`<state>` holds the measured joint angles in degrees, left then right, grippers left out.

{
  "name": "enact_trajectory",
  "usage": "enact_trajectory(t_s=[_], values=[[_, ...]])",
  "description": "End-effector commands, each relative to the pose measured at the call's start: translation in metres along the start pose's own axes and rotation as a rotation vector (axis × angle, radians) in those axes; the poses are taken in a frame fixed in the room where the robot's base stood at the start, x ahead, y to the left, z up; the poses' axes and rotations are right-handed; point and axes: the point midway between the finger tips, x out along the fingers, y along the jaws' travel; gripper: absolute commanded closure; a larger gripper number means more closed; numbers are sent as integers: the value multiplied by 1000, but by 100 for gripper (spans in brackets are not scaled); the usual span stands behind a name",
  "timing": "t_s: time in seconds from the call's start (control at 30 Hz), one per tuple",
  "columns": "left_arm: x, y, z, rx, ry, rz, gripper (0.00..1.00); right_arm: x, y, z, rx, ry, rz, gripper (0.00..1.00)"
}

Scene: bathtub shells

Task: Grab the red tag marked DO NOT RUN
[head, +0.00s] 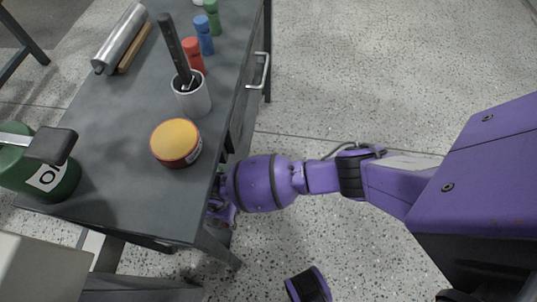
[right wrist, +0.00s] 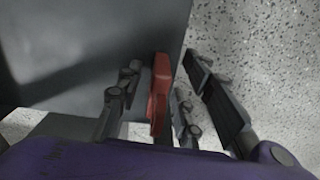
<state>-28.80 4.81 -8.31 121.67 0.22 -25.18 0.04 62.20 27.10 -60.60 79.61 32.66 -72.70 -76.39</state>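A narrow red piece (right wrist: 160,88), which looks like the tag seen nearly edge-on, is in the right wrist view beside a grey panel. No lettering on it is readable. My right gripper (right wrist: 165,78) has its fingers spread on either side of the red piece, with gaps showing between them and it. In the head view, my right gripper (head: 221,212) is low beside the near right corner of the grey table, partly hidden by the tabletop. The tag does not show in the head view. My left gripper is not in view.
The grey table (head: 120,120) carries a round orange-topped tin (head: 176,143), a white cup (head: 193,98) with dark tools, several coloured bottles, a metal roll (head: 122,37) and a green canister (head: 45,178). A drawer handle (head: 260,70) sticks out on its right side.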

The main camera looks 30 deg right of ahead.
Motion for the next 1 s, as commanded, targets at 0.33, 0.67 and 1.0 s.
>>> enact_trajectory(t_s=[0.33, 0.67, 1.0], values=[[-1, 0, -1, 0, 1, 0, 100, -5, 5, 3, -2, -5, 7, 94], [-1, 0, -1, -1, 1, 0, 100, -5, 5, 3, -2, -5, 8, 100], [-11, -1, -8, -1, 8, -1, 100, -30, 6, 3, -2, -6, 9, 100]])
